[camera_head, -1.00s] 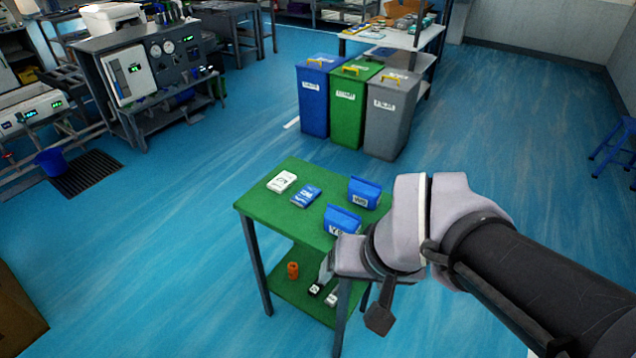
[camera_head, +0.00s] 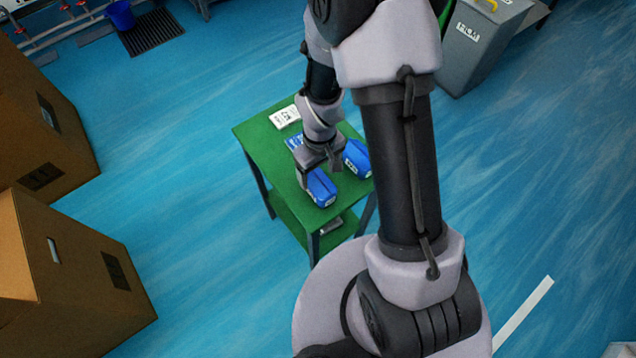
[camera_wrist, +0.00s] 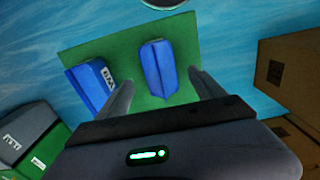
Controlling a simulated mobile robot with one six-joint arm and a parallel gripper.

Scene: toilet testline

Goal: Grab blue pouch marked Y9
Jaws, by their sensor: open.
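The blue pouch (camera_head: 321,188) with the label starting with Y in the earlier head view stands at the near edge of the green table top. Its label is too small to read now. My gripper (camera_head: 320,171) is open just above it, pointing down. In the wrist view this pouch (camera_wrist: 157,66) lies between and beyond my two spread fingers (camera_wrist: 160,78), its label not visible. A second blue pouch (camera_head: 357,159) stands to its right in the head view. In the wrist view that pouch (camera_wrist: 91,86) is outside the left finger, with a white label facing up.
A white packet (camera_head: 285,116) and a flat blue packet (camera_head: 292,141), partly hidden by my arm, lie farther back on the green table (camera_head: 250,133). Cardboard boxes (camera_head: 70,275) stand at left. A grey bin (camera_head: 480,50) stands at back right. Open blue floor surrounds the table.

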